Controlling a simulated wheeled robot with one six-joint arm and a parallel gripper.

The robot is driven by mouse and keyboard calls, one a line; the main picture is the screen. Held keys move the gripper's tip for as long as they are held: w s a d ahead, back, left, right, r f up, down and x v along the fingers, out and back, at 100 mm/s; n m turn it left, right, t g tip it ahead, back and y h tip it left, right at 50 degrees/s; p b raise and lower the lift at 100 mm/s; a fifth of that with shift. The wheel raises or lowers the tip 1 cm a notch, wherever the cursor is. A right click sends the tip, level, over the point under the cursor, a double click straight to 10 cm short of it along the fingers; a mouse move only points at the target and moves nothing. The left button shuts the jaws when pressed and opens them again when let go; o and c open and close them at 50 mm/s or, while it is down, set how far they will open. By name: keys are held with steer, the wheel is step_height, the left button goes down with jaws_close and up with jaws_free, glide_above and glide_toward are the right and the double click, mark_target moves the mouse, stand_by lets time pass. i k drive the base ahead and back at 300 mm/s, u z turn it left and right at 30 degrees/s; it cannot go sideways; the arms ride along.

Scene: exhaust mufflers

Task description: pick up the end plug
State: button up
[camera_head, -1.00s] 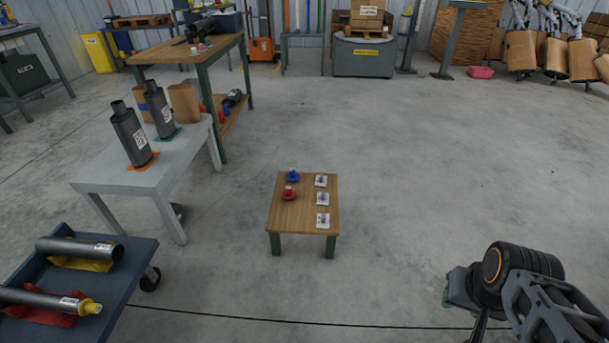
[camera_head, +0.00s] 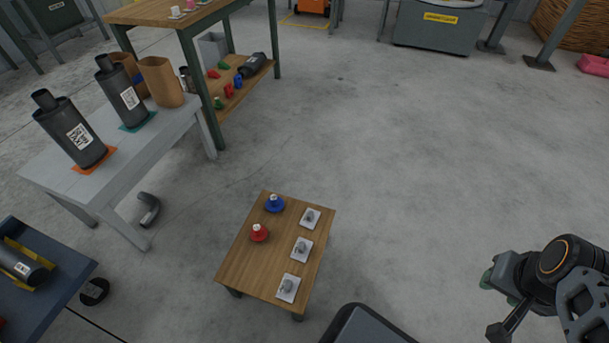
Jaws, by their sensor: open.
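Two flanged plugs stand on a small low wooden table (camera_head: 245,270): a blue plug (camera_head: 275,204) near its far left corner and a red plug (camera_head: 259,233) in front of it. Each has a pale top. Three small grey metal parts lie on white cards along the table's right side: far (camera_head: 310,217), middle (camera_head: 301,248) and near (camera_head: 288,287). I cannot tell which piece the task means by the end plug. My dark arm is at the right edge, well apart from the table. I cannot make out my gripper's fingers.
A grey bench (camera_head: 60,165) at left holds two upright dark mufflers. A workbench (camera_head: 160,12) behind has small coloured parts on its lower shelf (camera_head: 240,85). A blue cart (camera_head: 60,290) stands at lower left. The floor (camera_head: 420,150) right of the small table is clear.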

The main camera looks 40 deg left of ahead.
mark_target(275, 203)
steer(key=i, duration=2)
steer(key=u, duration=3.9)
steer(key=i, duration=0.5)
steer(key=u, duration=0.1)
